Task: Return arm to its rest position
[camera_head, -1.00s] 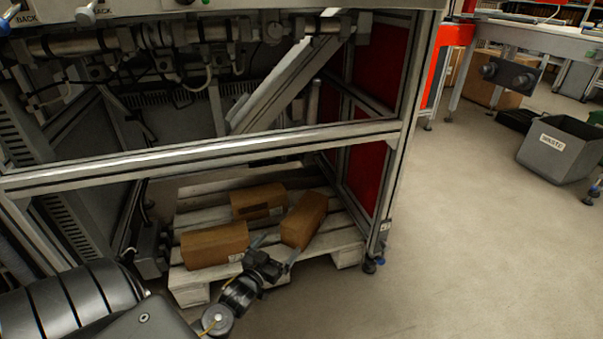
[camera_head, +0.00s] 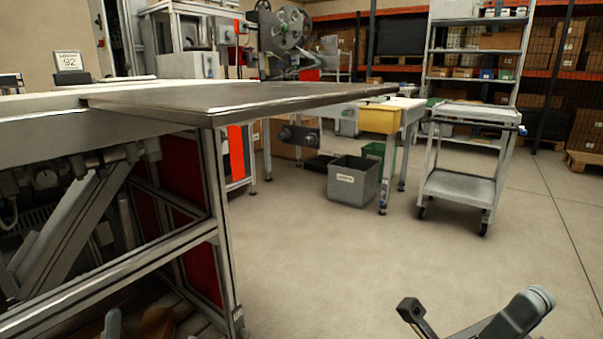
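My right gripper (camera_head: 478,323) shows at the bottom right edge, over bare floor. A dark block on a thin link and a pale-tipped grey part stand up there, and the rest is cut off. I see nothing held there, but I cannot tell whether it is open. At the bottom left edge, a grey finger-like piece (camera_head: 112,326), likely of my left gripper, shows beside a brown box (camera_head: 155,325) inside the machine frame. Most of that gripper is out of view.
A metal tabletop (camera_head: 240,97) on an aluminium frame (camera_head: 229,240) juts in from the left. The floor in the middle is clear.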

